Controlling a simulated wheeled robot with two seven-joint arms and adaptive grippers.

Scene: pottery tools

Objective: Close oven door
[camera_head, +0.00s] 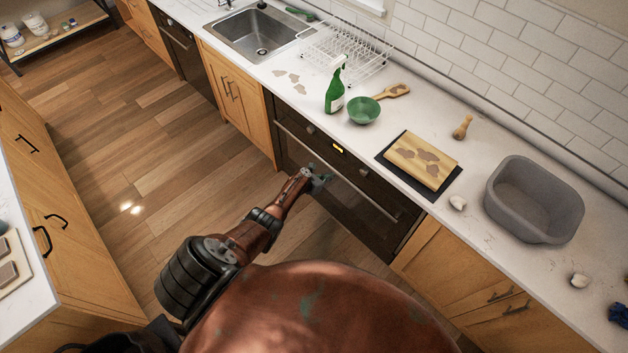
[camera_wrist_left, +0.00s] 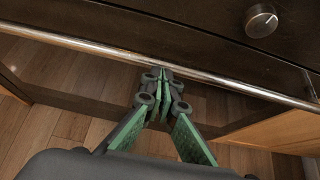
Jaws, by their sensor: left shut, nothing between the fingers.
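The black oven (camera_head: 350,205) is built in under the counter. Its door (camera_wrist_left: 85,85) stands upright and looks flush, or nearly so, with the cabinet front; a small gap cannot be ruled out. A metal handle bar (camera_wrist_left: 85,45) runs across the top of the door. My left gripper (camera_head: 321,180) is at the oven front near the handle. In the left wrist view its green fingers (camera_wrist_left: 162,78) are shut and empty, with the tips by the bar and door face. Whether they touch cannot be told. My right gripper is not in view.
A control knob (camera_wrist_left: 261,20) sits on the panel above the handle. On the counter above stand a green spray bottle (camera_head: 336,90), a green bowl (camera_head: 364,110), a cutting board (camera_head: 421,160) and a grey tub (camera_head: 533,200). The wooden floor (camera_head: 150,165) is clear.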

